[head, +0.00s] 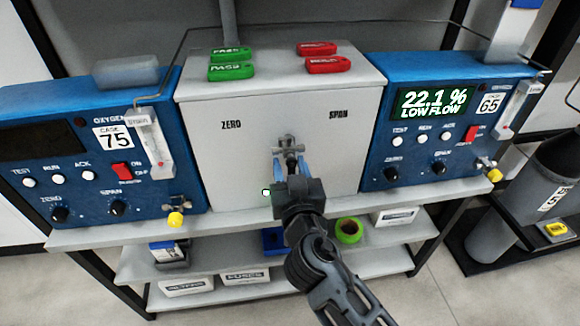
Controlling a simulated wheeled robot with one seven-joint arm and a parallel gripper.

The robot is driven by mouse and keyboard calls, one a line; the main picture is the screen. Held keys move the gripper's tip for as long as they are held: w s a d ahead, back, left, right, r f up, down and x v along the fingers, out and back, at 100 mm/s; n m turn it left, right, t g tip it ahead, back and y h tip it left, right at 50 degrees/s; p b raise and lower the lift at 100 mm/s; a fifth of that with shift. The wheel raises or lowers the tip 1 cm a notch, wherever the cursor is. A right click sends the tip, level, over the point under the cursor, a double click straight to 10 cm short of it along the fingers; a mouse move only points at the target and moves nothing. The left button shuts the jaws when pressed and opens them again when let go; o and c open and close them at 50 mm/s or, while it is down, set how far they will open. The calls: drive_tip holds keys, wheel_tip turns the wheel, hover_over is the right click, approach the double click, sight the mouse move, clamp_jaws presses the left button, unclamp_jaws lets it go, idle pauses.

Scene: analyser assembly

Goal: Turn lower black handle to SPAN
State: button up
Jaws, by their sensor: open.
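A grey box (205,150) stands in the middle, with ZERO printed at the left of its front face and SPAN at the right. A small metallic fitting (288,142) shows on that face between the two labels. My gripper (291,162) is just below and in front of the fitting, its blue fingers pointing at the face. It is open; I cannot tell whether it touches anything. The lower black handle cannot be made out and may be hidden behind my gripper and wrist.
Blue analysers CASE 75 (60,160) and CASE 65 (380,165) flank the box on the bench (240,214). The right display reads 22.1 % LOW FLOW; the left screen is dark. Green tags (231,72) and red tags (328,65) lie on the box. Lower shelves hold small boxes and green tape (349,230).

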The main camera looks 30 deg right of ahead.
drive_tip(key=shift+c, duration=0.2)
clamp_jaws()
drive_tip(key=shift+s+d+n, duration=0.1)
drive_tip(key=shift+d+n, duration=0.15)
drive_tip(key=shift+n, duration=0.55)
drive_tip(key=shift+o, duration=0.2)
unclamp_jaws()
drive_tip(key=shift+s+b, duration=0.1)
drive_tip(key=shift+b, duration=0.2)
drive_tip(key=b+v, duration=0.2)
drive_tip(key=v, duration=0.5)
drive_tip(key=shift+s+a, duration=0.15)
drive_tip(key=shift+s, duration=0.1)
